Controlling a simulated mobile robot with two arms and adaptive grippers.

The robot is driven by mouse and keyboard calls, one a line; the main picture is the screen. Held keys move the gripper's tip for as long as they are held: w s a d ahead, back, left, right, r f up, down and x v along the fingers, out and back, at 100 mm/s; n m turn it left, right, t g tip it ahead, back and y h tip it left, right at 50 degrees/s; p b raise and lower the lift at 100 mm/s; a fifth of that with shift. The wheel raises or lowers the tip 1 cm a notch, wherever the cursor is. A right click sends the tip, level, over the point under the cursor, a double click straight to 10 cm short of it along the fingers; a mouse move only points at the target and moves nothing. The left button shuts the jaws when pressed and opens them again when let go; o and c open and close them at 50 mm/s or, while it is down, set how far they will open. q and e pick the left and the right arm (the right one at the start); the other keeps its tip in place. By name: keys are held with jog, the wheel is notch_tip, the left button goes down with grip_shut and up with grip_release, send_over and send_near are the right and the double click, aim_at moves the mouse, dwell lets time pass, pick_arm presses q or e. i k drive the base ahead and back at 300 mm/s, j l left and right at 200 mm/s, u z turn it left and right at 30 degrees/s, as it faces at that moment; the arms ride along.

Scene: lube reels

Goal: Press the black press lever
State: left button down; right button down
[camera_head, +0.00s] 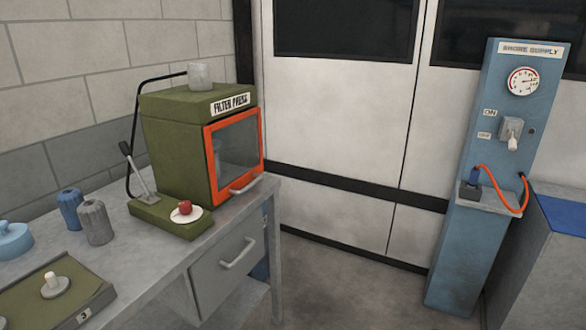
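The green filter press (175,150) stands on the grey workbench, with an orange-framed glass door on its front. The press lever (138,173) rises from the green base at the press's left side. It has a grey shaft and a black grip (125,148), and it tilts up and to the left. A thin black pipe curves behind it to the press top. Neither of my grippers is in view, and nothing touches the lever.
A red knob on a white disc (186,213) sits on the press base. Blue (70,208) and grey (95,222) canisters, a light-blue lidded pot (13,240) and a green tray (98,291) crowd the bench's left. A blue smoke supply stand (475,245) is right. Floor between is clear.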

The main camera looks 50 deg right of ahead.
aim_at(123, 146)
jog(key=i+l+z, duration=0.15)
jog(key=z, duration=0.2)
jog(key=i+z, duration=0.35)
jog(key=l+u, duration=0.15)
jog(key=u, duration=0.25)
jog(key=l+u, duration=0.15)
jog(key=u, duration=0.25)
jog(key=l+u, duration=0.15)
jog(key=u, duration=0.25)
jog(key=k+l+u, duration=0.1)
jog(key=u, duration=0.3)
